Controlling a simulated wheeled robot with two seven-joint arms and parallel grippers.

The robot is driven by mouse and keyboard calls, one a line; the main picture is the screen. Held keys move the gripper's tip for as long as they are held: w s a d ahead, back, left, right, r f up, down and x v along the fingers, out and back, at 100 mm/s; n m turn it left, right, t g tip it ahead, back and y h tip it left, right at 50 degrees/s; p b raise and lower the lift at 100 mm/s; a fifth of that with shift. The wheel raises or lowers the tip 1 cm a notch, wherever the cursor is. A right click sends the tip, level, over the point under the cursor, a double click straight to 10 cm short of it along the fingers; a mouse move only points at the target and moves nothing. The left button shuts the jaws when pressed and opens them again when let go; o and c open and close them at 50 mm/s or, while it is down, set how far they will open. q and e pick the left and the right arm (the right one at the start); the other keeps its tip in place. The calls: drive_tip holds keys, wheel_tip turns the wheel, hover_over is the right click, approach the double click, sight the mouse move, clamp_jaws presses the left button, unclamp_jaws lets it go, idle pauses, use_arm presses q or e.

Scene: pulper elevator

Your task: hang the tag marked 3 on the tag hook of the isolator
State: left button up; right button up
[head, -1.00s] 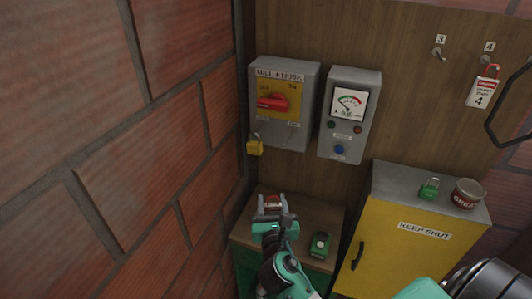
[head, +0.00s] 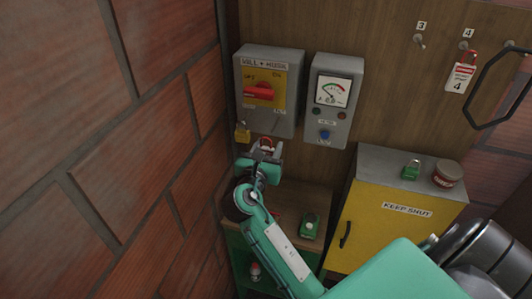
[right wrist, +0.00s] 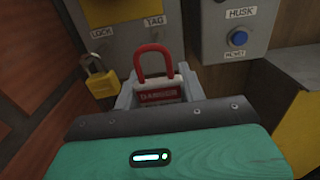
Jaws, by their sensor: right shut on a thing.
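The isolator (head: 281,116) is a grey wall box with a yellow plate and a red handle (head: 260,92). A yellow padlock (head: 242,132) hangs at its lower left, under the LOCK label (right wrist: 101,33). My right gripper (head: 266,152) is just below the isolator, shut on a red and white danger tag (right wrist: 160,96). The tag's red loop (right wrist: 153,59) stands up, below the TAG label (right wrist: 154,21). The tag's number is not readable. I cannot make out the tag hook clearly, nor whether the loop touches it. My left gripper is not in view.
A grey meter box (head: 326,130) is right of the isolator, and a brick wall (head: 150,150) is close on the left. Peg 3 (head: 420,43) is empty; tag 4 (head: 459,78) hangs on its peg. A yellow cabinet (head: 375,235) stands right of the low bench.

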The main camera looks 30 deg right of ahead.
drive_tip(key=shift+f+b+x, duration=0.2)
drive_tip(key=shift+b+x, duration=0.6)
drive_tip(key=shift+x, duration=0.6)
drive_tip(key=shift+f+b+x, duration=0.15)
drive_tip(key=shift+b+x, duration=0.65)
drive_tip(key=shift+x, duration=0.6)
drive_tip(key=shift+w+d+f+p, duration=0.2)
drive_tip(key=shift+w+d+p, duration=0.15)
drive_tip(key=shift+p, duration=0.3)
drive_tip(key=shift+f, duration=0.1)
drive_tip(key=shift+f, duration=0.1)
drive_tip(key=o, duration=1.1)
drive_tip(key=shift+c, duration=0.2)
